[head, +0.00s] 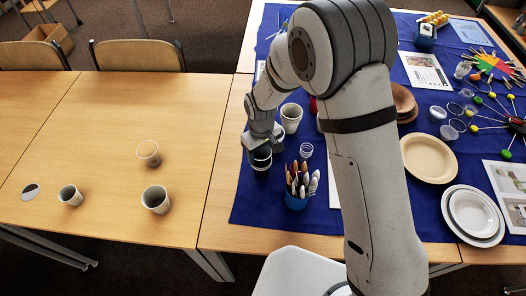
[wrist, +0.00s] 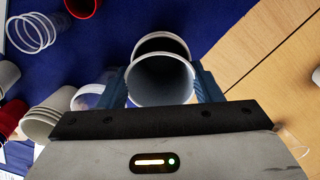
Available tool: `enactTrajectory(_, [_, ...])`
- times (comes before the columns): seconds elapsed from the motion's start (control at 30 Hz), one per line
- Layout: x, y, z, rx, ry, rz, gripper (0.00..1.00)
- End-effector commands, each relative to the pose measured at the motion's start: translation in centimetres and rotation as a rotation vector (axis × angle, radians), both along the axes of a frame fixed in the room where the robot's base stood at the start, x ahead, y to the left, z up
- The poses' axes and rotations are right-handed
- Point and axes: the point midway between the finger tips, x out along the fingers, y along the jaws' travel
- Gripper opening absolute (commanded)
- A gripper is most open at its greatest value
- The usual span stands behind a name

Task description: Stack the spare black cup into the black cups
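My gripper (head: 258,145) is low over the blue cloth, near its left edge. A dark cup (head: 262,159) with a pale rim shows right under it. In the wrist view my gripper (wrist: 162,88) has its blue fingers against both sides of a cup with a grey rim and dark inside, the held black cup (wrist: 160,82). A second dark rim, the black cups (wrist: 163,42), shows just behind and partly covered by it. I cannot tell how deep the one sits in the other. The lower parts are hidden by my gripper.
A pale cup (head: 291,116) and a blue pot of brushes (head: 297,198) stand close to my gripper. Clear cups (head: 306,150) are close by. Plates (head: 473,214) lie to the right.

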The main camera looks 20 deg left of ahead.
Motion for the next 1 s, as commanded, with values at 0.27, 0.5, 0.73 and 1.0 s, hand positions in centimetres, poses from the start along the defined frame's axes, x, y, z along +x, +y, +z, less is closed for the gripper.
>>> enactTrajectory(0.27, [0.0, 0.0, 0.0, 0.000, 0.000, 0.001, 0.78])
enactTrajectory(0.5, [0.0, 0.1, 0.3, 0.002, -0.001, 0.001, 0.78])
enactTrajectory(0.73, [0.0, 0.1, 3.5, 0.005, -0.004, 0.001, 0.78])
enactTrajectory(1.0, [0.0, 0.1, 9.2, 0.004, -0.004, 0.002, 0.78])
